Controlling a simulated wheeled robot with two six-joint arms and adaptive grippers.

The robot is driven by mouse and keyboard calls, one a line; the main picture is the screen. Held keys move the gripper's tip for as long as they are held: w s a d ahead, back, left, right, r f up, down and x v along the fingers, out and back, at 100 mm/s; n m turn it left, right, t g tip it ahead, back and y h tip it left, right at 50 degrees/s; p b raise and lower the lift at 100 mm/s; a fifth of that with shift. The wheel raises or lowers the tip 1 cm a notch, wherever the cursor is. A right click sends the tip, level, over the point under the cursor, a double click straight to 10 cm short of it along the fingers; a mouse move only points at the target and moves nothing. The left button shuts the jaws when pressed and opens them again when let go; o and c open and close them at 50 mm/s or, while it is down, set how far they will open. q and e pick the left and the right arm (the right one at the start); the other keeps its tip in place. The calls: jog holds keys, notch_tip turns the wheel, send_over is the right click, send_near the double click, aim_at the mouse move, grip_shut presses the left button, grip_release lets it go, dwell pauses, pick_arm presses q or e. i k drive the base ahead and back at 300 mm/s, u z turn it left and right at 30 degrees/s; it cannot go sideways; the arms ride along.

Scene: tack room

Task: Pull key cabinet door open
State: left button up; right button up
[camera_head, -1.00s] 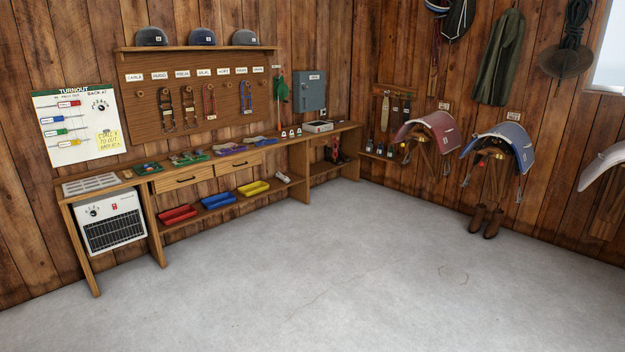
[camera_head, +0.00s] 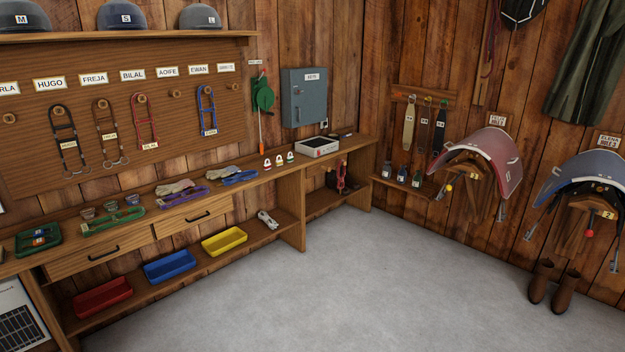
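The key cabinet (camera_head: 304,98) is a grey-blue metal box on the back wooden wall, above the right part of the workbench. Its door (camera_head: 310,100) is shut, with a white label at the top and a small dark handle or lock near its left edge. A small dark item with a light mark hangs by its lower right corner. Neither of my grippers shows in the head view.
The workbench (camera_head: 273,175) runs along the wall under the cabinet. The grey floor (camera_head: 380,275) in front is clear.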

aim_at(309, 107)
jog(key=i, duration=4.95)
jog(key=z, duration=0.05)
